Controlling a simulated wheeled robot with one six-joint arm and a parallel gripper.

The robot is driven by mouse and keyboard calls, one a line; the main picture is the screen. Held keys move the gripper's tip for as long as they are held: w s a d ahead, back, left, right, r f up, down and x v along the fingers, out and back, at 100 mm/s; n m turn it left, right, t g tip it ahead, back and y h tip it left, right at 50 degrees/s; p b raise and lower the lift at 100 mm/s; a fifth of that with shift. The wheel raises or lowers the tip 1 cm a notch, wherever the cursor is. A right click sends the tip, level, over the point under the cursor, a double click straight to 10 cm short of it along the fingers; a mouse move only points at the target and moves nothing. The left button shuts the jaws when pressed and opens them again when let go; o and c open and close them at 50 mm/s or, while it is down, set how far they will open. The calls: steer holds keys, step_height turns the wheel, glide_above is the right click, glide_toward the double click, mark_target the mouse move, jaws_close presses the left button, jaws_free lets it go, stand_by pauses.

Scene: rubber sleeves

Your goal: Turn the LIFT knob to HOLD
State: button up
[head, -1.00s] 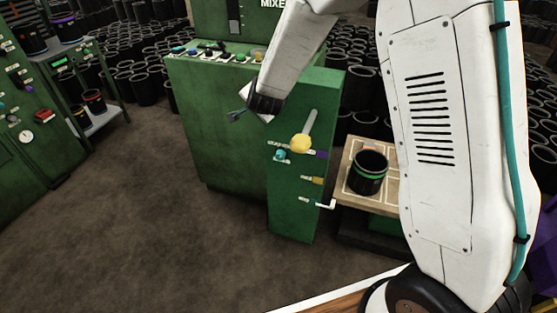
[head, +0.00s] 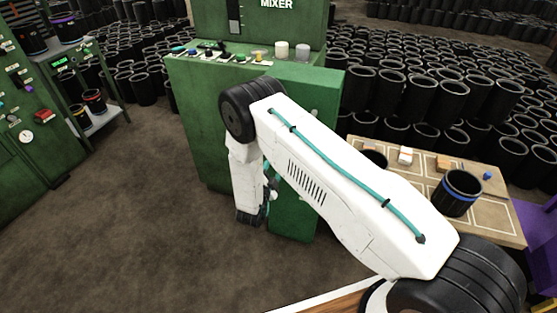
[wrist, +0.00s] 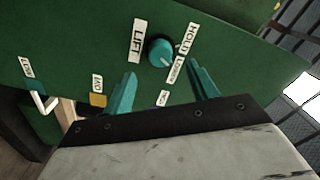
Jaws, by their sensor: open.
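The LIFT knob (wrist: 160,51) is a round teal knob on the green panel in the wrist view. A large LIFT label (wrist: 137,42) is at its left, a HOLD label (wrist: 187,38) at its upper right, and a smaller label at its lower right. I cannot tell surely which label the knob points to. My gripper (wrist: 163,88) is open, with its teal fingers apart below the knob in the picture; the knob lies in line with the gap, and no contact shows. In the head view my arm hides the knob, and my gripper hangs low before the panel, partly hidden.
A yellow control (wrist: 97,100) and a white hooked lever (wrist: 42,102) sit left of the knob on the same panel. In the head view, a wooden table (head: 504,222) with a blue-banded sleeve (head: 457,193) stands right of the green machine (head: 212,125). The floor at left is clear.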

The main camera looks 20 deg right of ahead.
steer(key=x, duration=0.6)
steer(key=shift+w, duration=0.15)
steer(key=shift+d, duration=0.1)
steer(key=shift+c, duration=0.4)
steer(key=c, duration=0.9)
